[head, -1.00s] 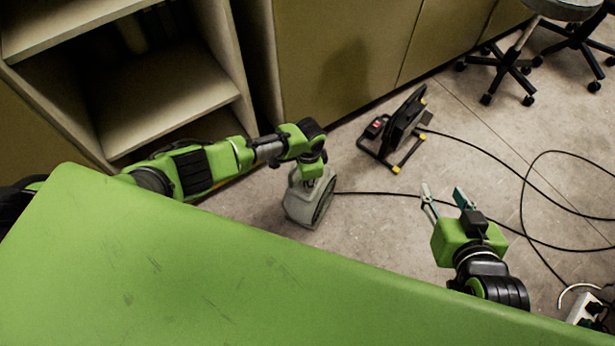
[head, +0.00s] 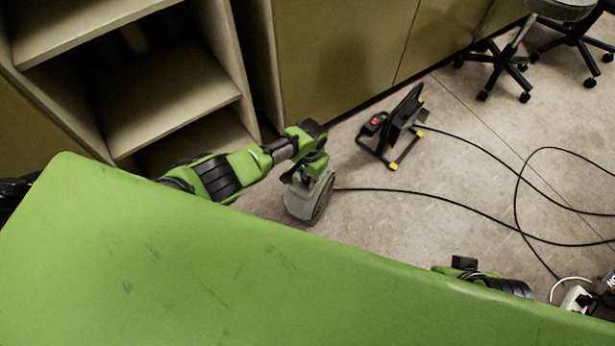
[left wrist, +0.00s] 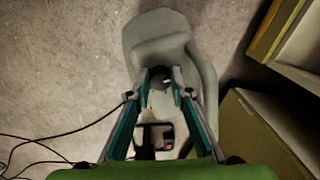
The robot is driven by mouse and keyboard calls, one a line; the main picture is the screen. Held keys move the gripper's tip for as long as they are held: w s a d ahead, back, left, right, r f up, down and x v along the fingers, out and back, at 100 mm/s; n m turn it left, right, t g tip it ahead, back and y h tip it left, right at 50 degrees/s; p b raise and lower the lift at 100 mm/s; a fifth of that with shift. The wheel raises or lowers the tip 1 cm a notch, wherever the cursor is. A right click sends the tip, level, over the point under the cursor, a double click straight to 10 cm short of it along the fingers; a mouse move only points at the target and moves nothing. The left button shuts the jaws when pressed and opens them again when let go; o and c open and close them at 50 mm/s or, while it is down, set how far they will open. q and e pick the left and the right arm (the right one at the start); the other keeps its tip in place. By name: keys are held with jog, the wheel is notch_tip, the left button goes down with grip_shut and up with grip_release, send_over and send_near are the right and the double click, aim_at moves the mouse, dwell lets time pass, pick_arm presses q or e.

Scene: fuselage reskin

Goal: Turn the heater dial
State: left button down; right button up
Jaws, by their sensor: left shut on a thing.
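The grey heater (head: 300,206) stands on the floor just beyond my green body, its round grille facing right. In the left wrist view the heater's grey housing (left wrist: 158,35) is below my fingers. My left gripper (head: 306,176) is at the top of the heater. In the left wrist view its two teal-lined fingers (left wrist: 160,90) close in on a small dark dial (left wrist: 160,77). The dial is partly hidden between the fingertips, so its turn angle cannot be read. My right gripper is mostly hidden behind my body's green edge; its fingers do not show.
A black device on a stand with yellow feet (head: 405,120) is right of the heater. Black cables (head: 440,200) run across the floor. Open shelves (head: 170,95) and cabinets (head: 335,50) stand behind. A white power strip (head: 577,298) is at lower right.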

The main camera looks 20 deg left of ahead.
pick_arm(q)
jog(key=shift+w+r, duration=0.1)
jog(key=shift+w, duration=0.05)
jog(key=c, duration=1.8)
grip_release()
jog(key=shift+a, duration=0.1)
